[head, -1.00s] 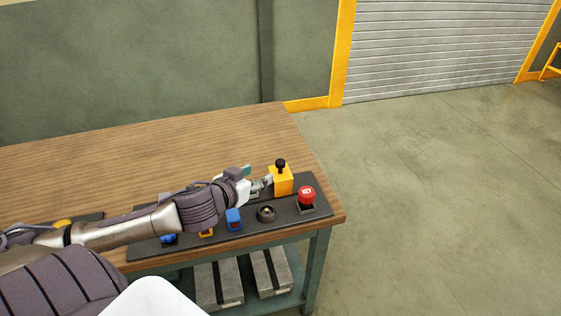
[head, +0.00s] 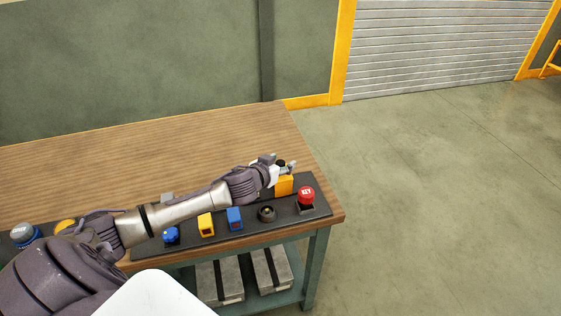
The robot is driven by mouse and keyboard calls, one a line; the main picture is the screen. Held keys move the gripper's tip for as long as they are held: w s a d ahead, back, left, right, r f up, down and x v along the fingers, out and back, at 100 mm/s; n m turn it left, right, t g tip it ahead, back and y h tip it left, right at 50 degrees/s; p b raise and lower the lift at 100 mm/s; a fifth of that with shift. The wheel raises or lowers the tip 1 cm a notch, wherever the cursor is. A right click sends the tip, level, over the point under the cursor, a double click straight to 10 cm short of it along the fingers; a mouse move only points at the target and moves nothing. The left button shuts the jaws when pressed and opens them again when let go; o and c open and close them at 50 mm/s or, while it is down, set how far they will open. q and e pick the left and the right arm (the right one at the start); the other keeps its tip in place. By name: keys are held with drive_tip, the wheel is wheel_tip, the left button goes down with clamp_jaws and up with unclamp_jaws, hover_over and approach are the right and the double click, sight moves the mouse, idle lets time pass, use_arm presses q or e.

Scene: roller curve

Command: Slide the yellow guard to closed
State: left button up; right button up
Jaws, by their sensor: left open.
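The yellow guard (head: 285,187) is a block near the right end of the black panel (head: 243,238) on the bench. Its black knob (head: 281,162) is partly hidden by my left gripper (head: 282,165). My left gripper is open, its fingers at the top of the guard by the knob. I cannot tell whether they touch it. The hand hides the guard's upper left part and the panel to its left. My right gripper is not in view.
A red button (head: 306,194) stands close to the right of the guard. In front are a dark round knob (head: 266,213), a blue switch (head: 235,218), a smaller yellow piece (head: 206,224) and a blue knob (head: 171,234). The wooden bench top (head: 150,145) behind is clear.

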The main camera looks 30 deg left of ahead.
use_arm(q)
drive_tip(key=shift+c, duration=0.2)
clamp_jaws()
